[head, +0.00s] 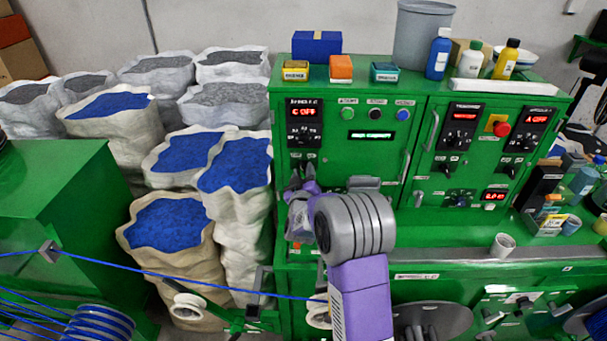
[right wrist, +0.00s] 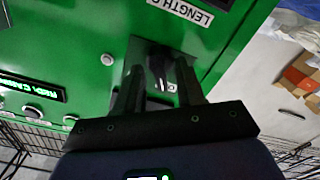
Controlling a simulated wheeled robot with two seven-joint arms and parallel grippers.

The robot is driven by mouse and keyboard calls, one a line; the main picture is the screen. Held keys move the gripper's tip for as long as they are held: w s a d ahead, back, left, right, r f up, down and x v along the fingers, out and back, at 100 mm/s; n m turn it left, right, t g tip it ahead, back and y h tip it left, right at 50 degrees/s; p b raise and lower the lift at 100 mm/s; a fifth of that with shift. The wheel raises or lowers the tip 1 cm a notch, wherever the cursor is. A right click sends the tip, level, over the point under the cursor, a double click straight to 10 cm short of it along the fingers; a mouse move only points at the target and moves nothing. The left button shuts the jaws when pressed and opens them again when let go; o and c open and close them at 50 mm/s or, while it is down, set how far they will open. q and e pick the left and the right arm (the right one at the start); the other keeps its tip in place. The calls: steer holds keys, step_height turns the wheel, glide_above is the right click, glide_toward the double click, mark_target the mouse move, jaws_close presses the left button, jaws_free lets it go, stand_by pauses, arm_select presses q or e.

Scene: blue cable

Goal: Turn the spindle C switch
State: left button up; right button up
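The spindle C panel (head: 304,122) is a black plate at the left of the green cabinet in the head view. Its red display reads "C OFF". My right gripper (head: 302,182) is just below that panel, up against the cabinet front. In the right wrist view my right gripper (right wrist: 160,85) has its fingers apart, one on each side of a dark switch handle (right wrist: 158,66) on a small plate. I cannot tell whether the fingers touch the handle. In the head view my right arm and gripper hide this switch. My left gripper is not in view.
A similar panel (head: 526,130) reading "A OFF" is at the far right of the cabinet. Push buttons (head: 375,114) and a green display (head: 371,135) lie right of the spindle C panel. A blue cable (head: 150,265) runs across the lower left, before sacks (head: 235,205) of blue granules.

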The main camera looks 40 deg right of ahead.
steer(key=v, duration=0.7)
steer(key=shift+s+b, duration=0.2)
steer(key=shift+b, duration=0.25)
steer(key=shift+a, duration=0.15)
